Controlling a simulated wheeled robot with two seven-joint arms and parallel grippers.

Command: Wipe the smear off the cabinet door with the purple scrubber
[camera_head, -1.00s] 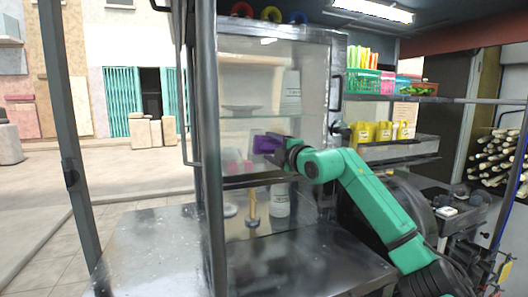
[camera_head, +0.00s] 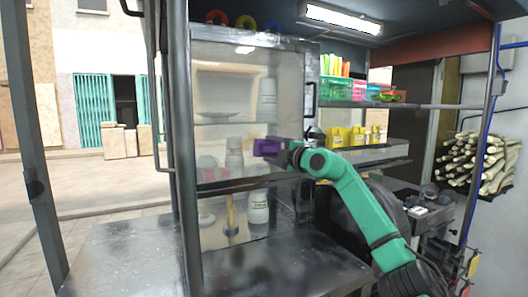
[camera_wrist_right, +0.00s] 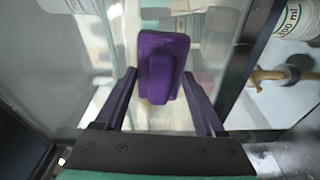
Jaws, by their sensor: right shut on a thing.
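The purple scrubber (camera_head: 267,147) is in front of the lower middle of the cabinet's glass door (camera_head: 228,85). My right gripper (camera_head: 279,150) is shut on it, coming in from the right. In the right wrist view, the scrubber (camera_wrist_right: 163,62) sits between the fingers of my right gripper (camera_wrist_right: 160,84), its body reaching past the tips. The glass is close behind it; I cannot tell whether it touches. I cannot clearly pick out the smear on the hazy pane. My left gripper is not in view.
A dark door handle (camera_head: 310,100) is at the door's right edge. A metal post (camera_head: 181,150) stands left of the door. Behind the glass are bottles (camera_head: 258,207) and a wooden-handled tool (camera_head: 229,213). A metal counter (camera_head: 130,250) lies below; yellow containers (camera_head: 345,137) are at right.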

